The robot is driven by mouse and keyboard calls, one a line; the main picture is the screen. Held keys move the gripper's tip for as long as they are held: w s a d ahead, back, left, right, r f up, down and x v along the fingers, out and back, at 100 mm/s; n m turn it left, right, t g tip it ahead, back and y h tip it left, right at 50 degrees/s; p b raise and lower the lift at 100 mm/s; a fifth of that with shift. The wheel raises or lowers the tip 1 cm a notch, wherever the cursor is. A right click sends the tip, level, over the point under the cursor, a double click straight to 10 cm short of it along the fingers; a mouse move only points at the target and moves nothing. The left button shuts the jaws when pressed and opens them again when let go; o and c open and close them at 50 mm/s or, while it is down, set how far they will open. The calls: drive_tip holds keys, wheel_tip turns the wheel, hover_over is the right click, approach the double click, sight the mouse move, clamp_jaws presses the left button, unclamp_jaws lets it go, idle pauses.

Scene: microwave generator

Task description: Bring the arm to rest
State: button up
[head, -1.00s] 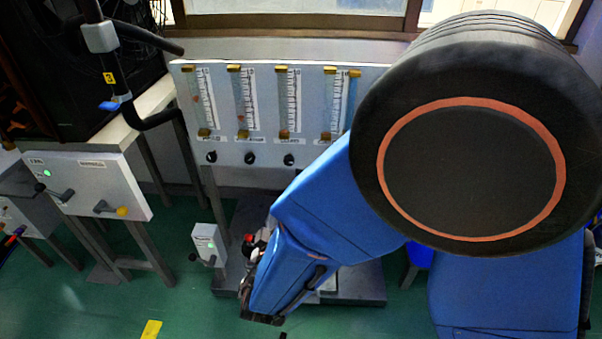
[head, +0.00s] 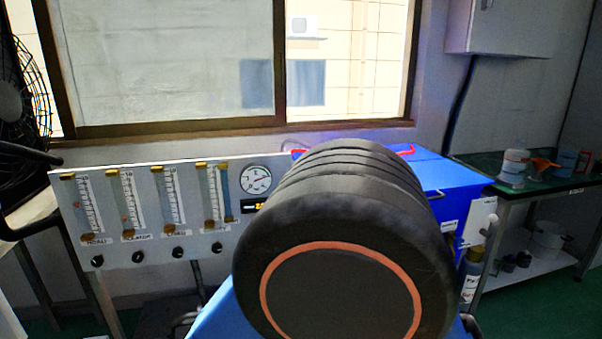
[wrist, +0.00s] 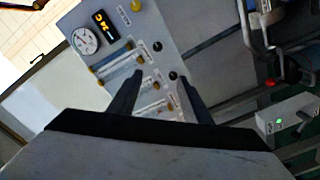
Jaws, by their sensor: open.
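My gripper (wrist: 160,95) shows in the wrist view with its two dark fingers spread apart and nothing between them. Beyond the fingers is the flowmeter panel with its round gauge (wrist: 86,40) and orange display, seen tilted. In the head view, my arm's large black joint with an orange ring and part of a blue link fill the lower middle. My gripper itself is hidden in the head view.
The flowmeter panel (head: 130,222) with several tubes and black knobs stands left of my arm. A blue box (head: 440,185) is behind it. A table with bottles (head: 514,166) stands at right. A fan (head: 20,100) is at far left. A window (head: 235,60) is behind.

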drive_tip(key=w+d+r+m+g+h, duration=0.1)
drive_tip(key=w+d+r+m+h, duration=0.2)
drive_tip(key=d, duration=0.6)
drive_tip(key=w+d+r+m+g+h, duration=0.1)
drive_tip(key=w+d+g+h, duration=0.2)
drive_tip(key=d, duration=0.6)
drive_tip(key=w+d+r+m+h, duration=0.25)
drive_tip(key=d+h, duration=0.25)
drive_tip(key=d, duration=0.4)
drive_tip(key=s+d+m+g, duration=0.2)
drive_tip(key=s+d+g, duration=0.3)
drive_tip(key=d, duration=0.7)
drive_tip(key=s+d+m+g, duration=0.3)
drive_tip(key=s+d+g, duration=0.2)
drive_tip(key=d, duration=0.6)
drive_tip(key=s+d+r+m+t+y, duration=0.1)
drive_tip(key=s+r+m+y, duration=0.1)
drive_tip(key=s+y, duration=0.5)
drive_tip(key=shift+s+r, duration=0.85)
drive_tip(key=shift+s, duration=1.05)
